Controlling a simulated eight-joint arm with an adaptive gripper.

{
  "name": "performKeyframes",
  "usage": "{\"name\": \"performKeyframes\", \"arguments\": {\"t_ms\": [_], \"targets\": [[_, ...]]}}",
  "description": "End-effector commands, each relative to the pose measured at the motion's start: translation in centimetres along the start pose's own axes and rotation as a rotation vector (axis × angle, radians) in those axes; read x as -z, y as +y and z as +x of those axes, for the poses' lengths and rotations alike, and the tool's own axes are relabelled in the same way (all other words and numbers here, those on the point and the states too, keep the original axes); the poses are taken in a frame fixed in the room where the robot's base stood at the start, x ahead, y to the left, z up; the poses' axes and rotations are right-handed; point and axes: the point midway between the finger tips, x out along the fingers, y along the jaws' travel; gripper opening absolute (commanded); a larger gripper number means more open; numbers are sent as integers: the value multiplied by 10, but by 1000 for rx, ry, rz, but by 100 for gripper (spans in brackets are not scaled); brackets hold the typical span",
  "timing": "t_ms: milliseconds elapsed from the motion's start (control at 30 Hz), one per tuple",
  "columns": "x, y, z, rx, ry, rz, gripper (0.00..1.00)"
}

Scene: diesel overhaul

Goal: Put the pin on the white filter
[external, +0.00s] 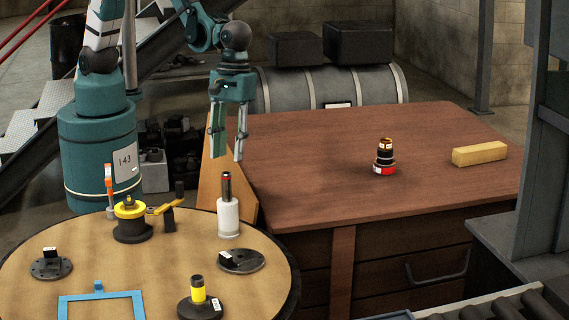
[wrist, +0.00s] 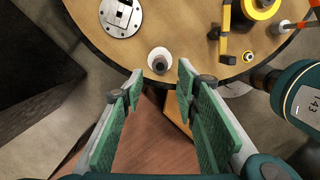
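The white filter (external: 228,219) is an upright white cylinder near the right edge of the round table. A dark pin (external: 227,187) with a red band stands upright on its top. In the wrist view, the filter (wrist: 160,54) shows as a white ring around the pin's dark end (wrist: 160,66), seen from above, just beyond the fingertips. My gripper (external: 226,157) is open and empty, pointing down above the pin, with a gap between the fingertips and the pin. The fingers (wrist: 159,74) are spread on either side of the filter in the wrist view. How the pin sits on the filter is hidden.
The round table (external: 110,265) also holds a yellow-topped black part (external: 131,228), a yellow-banded post (external: 198,290), a blue frame (external: 100,297) and a dark disc (external: 241,261). The brown desk (external: 320,150) holds a red-and-black stack (external: 384,158) and a yellow block (external: 479,154).

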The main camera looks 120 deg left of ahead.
Motion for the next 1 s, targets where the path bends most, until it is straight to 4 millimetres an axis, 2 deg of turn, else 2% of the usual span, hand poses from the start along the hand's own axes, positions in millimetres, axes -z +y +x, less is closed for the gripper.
{"name": "performKeyframes", "arguments": {"t_ms": [100,300,1000], "targets": [[0,0,-12,0,0,0,31],[0,0,-22,0,0,0,31],[0,0,-24,0,0,0,31]]}}
